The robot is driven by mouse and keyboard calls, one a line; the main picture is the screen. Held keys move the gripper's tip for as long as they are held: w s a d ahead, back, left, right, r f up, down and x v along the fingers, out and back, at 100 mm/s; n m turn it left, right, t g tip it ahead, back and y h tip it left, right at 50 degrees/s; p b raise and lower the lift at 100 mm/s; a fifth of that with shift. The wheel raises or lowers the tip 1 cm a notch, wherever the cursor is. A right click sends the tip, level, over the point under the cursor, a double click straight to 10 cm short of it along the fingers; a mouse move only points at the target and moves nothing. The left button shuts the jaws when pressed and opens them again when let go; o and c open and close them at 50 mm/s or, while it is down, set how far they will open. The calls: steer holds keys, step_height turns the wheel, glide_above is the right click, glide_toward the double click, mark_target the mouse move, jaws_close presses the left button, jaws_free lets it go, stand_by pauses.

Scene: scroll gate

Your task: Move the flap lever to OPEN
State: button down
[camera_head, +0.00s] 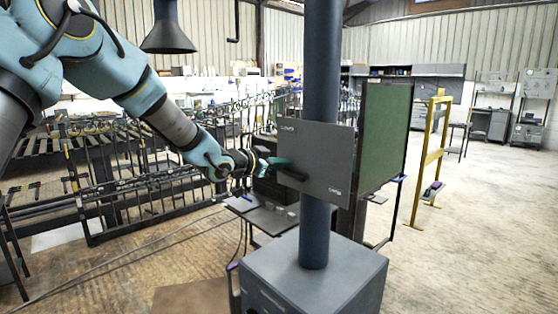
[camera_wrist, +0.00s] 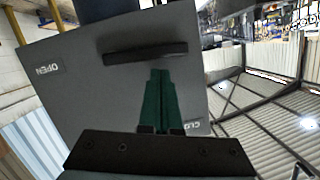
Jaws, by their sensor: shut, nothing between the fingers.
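A grey plate (camera_head: 325,150) is fixed to a dark blue post. The flap lever, a dark bar (camera_head: 293,175), lies across it below my gripper. In the wrist view the lever (camera_wrist: 130,55) spans the upper middle of the plate (camera_wrist: 80,100). An OPEN label (camera_wrist: 47,69) is at the left there, and a partly hidden label starting CLO (camera_wrist: 198,124) is at the lower right. My gripper (camera_head: 283,162) has green fingers, shut and empty. In the wrist view its fingertips (camera_wrist: 160,71) are just beside the lever's right half; I cannot tell whether they touch it.
The post (camera_head: 321,110) rises from a grey box (camera_head: 312,275). A green panel (camera_head: 385,135) stands behind the plate, with a yellow frame (camera_head: 430,160) to its right. Racks of dark metalwork (camera_head: 100,170) stand at the left.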

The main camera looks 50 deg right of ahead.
steer(key=shift+w+f, duration=0.25)
steer(key=shift+f, duration=0.1)
stand_by(0.6)
